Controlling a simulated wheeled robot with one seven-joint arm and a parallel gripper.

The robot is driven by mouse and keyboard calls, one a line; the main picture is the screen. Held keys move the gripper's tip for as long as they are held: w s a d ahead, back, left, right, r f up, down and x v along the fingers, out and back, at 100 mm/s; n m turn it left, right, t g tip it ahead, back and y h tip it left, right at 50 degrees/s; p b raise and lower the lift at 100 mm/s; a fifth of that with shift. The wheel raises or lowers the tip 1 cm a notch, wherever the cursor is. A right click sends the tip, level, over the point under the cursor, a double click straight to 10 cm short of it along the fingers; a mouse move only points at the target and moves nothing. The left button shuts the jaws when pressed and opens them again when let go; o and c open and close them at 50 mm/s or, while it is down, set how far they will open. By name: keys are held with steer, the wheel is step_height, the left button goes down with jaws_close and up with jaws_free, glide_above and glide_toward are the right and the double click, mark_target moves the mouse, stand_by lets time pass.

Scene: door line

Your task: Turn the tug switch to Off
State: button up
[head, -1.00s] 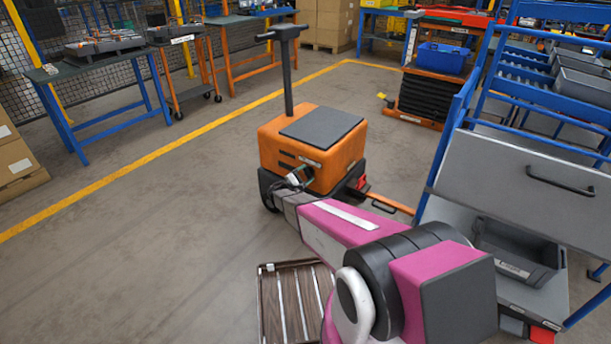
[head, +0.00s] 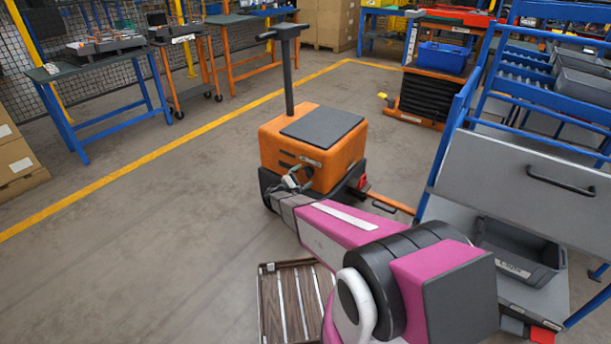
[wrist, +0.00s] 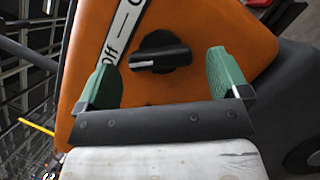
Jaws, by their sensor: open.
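The orange tug (head: 322,150) stands on the floor in the middle of the head view, with a dark top and a tall handle. Its black rotary switch (wrist: 160,52) shows in the wrist view on the orange face (wrist: 190,22). The knob lies roughly level in the picture, with a white line on its left part. A white label strip (wrist: 118,35) beside it reads "Off" at its lower end; its upper end is cut off. My gripper (wrist: 162,75) is open, its green fingers on either side of the knob and apart from it. In the head view my gripper (head: 291,181) is small at the tug's side.
A blue rack (head: 450,150) with a grey panel and bins stands close on the tug's right. A slatted wooden pallet (head: 270,305) lies in front. Workbenches (head: 95,75) stand at the back left. The floor left of the tug is clear.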

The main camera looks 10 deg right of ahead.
steer(key=v, duration=0.8)
steer(key=shift+s+a, duration=0.2)
steer(key=shift+a, duration=0.15)
